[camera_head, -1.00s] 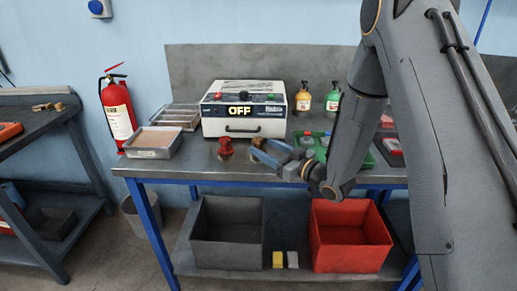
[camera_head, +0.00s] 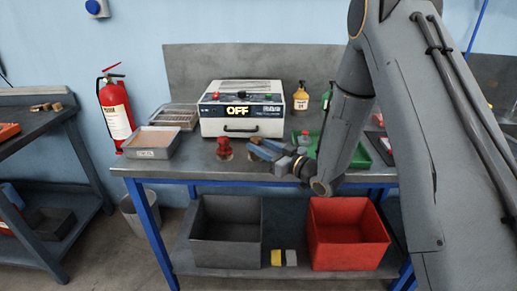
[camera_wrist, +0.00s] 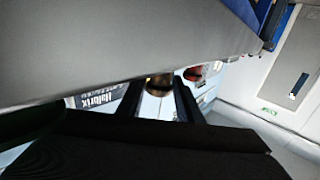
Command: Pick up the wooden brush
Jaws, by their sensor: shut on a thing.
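My gripper (camera_head: 266,149) is low over the front of the grey workbench (camera_head: 190,163), reaching in from the right. Its blue fingers are shut on a small brown thing, which looks like the wooden brush (camera_head: 254,141). Most of the brush is hidden by the fingers, and I cannot tell whether it touches the bench top. In the wrist view, a brown rounded part of the brush (camera_wrist: 159,84) shows between the dark fingers.
A red knobbed object (camera_head: 224,148) stands just left of my gripper. Behind is a white box marked OFF (camera_head: 242,110). A metal tray (camera_head: 152,143) is at left, a green tray (camera_head: 378,155) at right. A grey bin (camera_head: 226,250) and a red bin (camera_head: 347,250) are below.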

